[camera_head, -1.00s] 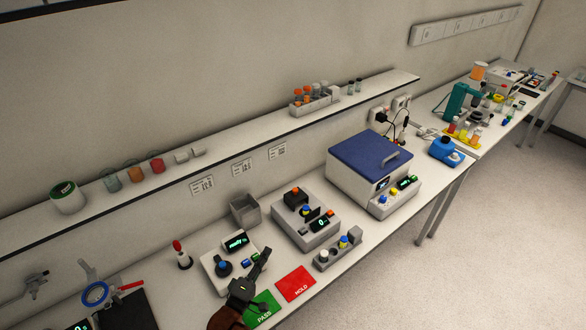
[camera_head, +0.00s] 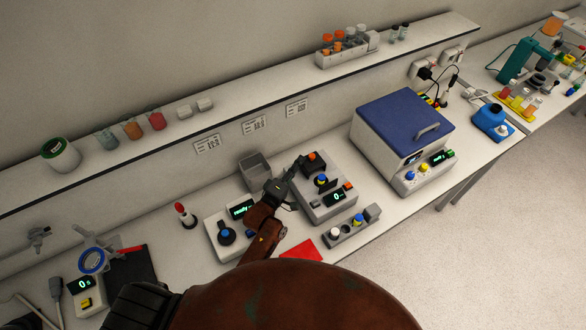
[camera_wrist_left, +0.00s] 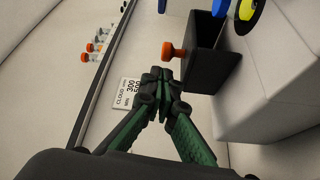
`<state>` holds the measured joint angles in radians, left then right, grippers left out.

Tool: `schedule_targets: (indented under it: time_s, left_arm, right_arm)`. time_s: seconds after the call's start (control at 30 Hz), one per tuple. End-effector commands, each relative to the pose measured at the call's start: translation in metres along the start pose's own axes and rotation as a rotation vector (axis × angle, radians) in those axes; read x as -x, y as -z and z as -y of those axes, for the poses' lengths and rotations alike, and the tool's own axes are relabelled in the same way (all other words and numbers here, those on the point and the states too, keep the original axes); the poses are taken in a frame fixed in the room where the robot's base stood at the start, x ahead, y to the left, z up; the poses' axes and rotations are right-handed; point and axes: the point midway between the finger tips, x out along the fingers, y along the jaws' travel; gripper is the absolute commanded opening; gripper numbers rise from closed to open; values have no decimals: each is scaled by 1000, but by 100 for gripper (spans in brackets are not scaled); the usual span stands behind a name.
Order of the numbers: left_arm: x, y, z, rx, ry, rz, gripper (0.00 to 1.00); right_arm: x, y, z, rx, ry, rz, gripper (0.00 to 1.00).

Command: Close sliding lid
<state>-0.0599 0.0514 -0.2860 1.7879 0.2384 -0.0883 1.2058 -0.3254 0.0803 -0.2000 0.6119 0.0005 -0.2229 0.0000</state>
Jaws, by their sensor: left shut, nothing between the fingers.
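The grey instrument (camera_head: 322,207) with a small "0" display stands on the bench in the head view. On its back part sits a dark block with an orange knob (camera_head: 313,158), which I take for the sliding lid. In the wrist view the dark block (camera_wrist_left: 212,72) shows its orange knob (camera_wrist_left: 172,51) sticking out to the left. My left gripper (camera_head: 297,165) is shut and empty, just left of the block; in the wrist view its fingertips (camera_wrist_left: 161,76) lie just below the knob, apparently apart from it. Whether the lid is open is unclear. My right gripper is not in view.
A grey open bin (camera_head: 256,172) stands behind my left gripper. The "ready" device (camera_head: 232,232) is to the left, the blue-lidded box (camera_head: 402,125) to the right. A wall shelf (camera_head: 262,99) with jars runs behind. A small button stand (camera_head: 350,228) is in front.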

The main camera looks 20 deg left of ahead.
Motion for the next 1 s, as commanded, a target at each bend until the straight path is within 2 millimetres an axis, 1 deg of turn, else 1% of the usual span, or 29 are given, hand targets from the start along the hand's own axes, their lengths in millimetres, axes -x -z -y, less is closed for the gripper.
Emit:
schedule_targets:
  time_s: [0.03,0.07,0.13,0.23,0.3,0.37,0.63,0.7,0.77,0.83,1.0]
  left_arm:
    - [-9,0,-2,0,-2,0,0]
    - [-13,0,-2,-1,-1,0,0]
    - [-20,1,-1,-2,-1,-1,0]
    - [-28,1,-1,-2,-1,-1,0]
    - [-30,1,0,-2,0,-1,0]
    - [-32,1,0,-2,0,-2,0]
    - [-31,1,0,-1,0,-2,0]
    - [-30,-2,-1,0,1,-1,0]
    - [-26,-10,-3,3,2,-1,0]
    - [-19,-22,-6,5,3,-2,0]
    - [-2,-52,-13,3,1,-2,0]
  right_arm:
    - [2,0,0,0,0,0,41]
    - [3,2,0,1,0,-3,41]
    - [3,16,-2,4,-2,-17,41]
    - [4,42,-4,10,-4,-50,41]
    - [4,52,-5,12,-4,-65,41]
    - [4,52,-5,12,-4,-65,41]
    - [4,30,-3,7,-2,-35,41]
    - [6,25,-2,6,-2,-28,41]
    - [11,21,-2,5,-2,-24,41]
    - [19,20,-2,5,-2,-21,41]
    - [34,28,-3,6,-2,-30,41]
